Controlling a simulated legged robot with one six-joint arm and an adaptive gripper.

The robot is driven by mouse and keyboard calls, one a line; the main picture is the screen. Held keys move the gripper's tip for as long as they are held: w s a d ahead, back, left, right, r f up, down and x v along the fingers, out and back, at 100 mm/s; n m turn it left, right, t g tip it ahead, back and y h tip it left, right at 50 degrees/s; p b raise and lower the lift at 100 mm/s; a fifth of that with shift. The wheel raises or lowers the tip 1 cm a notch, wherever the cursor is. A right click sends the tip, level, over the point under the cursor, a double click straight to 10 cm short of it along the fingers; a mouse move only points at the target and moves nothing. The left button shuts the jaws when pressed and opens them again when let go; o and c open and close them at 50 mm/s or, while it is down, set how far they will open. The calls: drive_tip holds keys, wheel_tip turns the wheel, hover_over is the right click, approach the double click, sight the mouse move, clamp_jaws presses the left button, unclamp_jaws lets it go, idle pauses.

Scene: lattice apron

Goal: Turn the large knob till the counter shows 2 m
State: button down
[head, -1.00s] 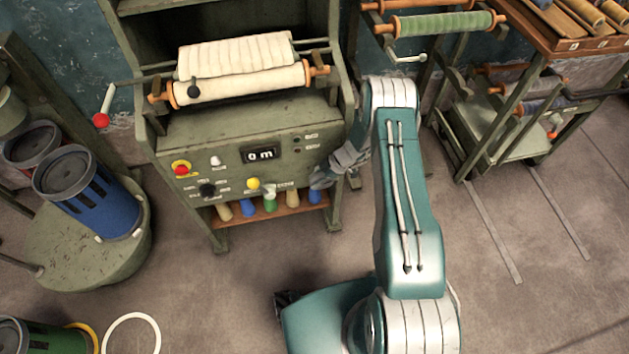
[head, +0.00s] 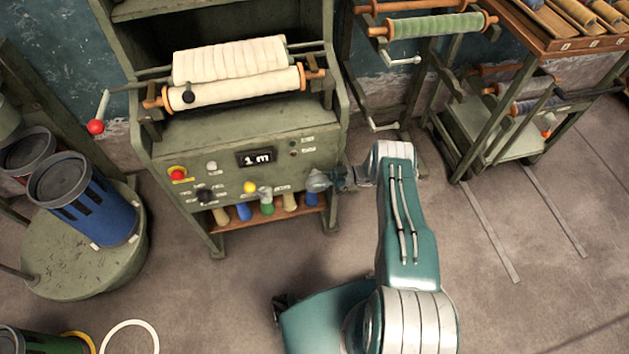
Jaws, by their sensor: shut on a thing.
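The counter (head: 256,158) on the green machine's front panel reads 1 m. My gripper (head: 320,181) is at the right end of the panel, shut on the large knob. My fingers cover most of the knob, so its outline and pointer cannot be made out. My arm reaches to it from the right.
The panel (head: 228,172) also carries a red button (head: 177,172), a yellow button (head: 250,187), a black knob (head: 205,194) and a pale knob (head: 265,192). Several coloured handles hang below. Above is a white cloth roll (head: 240,88). A rack with rolls stands right.

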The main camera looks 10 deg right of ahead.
drive_tip(key=shift+w+d+y, duration=0.1)
drive_tip(key=shift+d+y, duration=0.25)
drive_tip(key=shift+y, duration=0.55)
drive_tip(key=shift+c, duration=1.9)
unclamp_jaws()
drive_tip(key=shift+d, duration=0.1)
drive_tip(key=shift+r, duration=0.15)
drive_tip(key=shift+r, duration=0.3)
wheel_tip(320, 180, up, 9)
